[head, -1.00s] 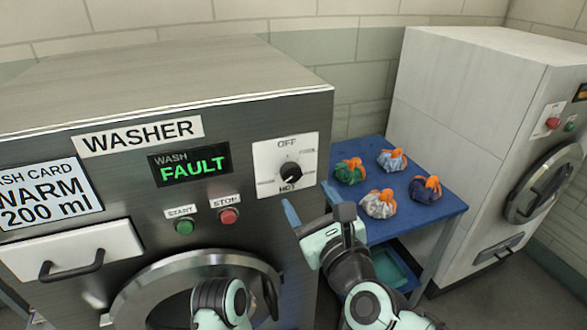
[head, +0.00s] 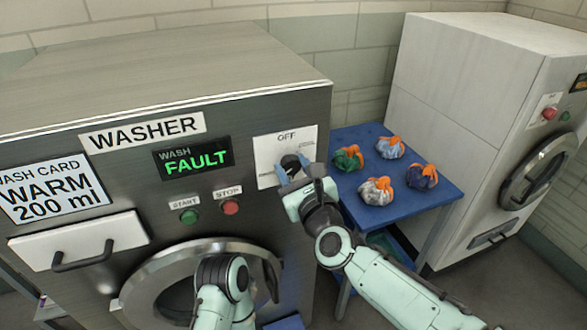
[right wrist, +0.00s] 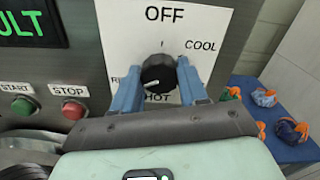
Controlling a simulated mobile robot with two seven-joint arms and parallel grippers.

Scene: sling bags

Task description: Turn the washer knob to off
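The black washer knob (head: 291,163) sits on a white dial plate (head: 268,150) on the washer front. OFF is at the top of the plate, COOL at the upper right and HOT at the bottom. In the right wrist view the knob (right wrist: 158,73) has its white pointer mark toward the lower left. My right gripper (right wrist: 159,80) is at the knob, its blue fingers on either side and looking slightly apart from it. In the head view the gripper (head: 294,172) partly hides the knob. My left arm shows low in front of the washer door; its gripper is not visible.
The washer display (head: 194,158) reads WASH FAULT. Green START (head: 189,216) and red STOP (head: 231,207) buttons lie left of the dial. A blue table (head: 388,207) with several tied bags stands to the right, before a white machine (head: 450,110).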

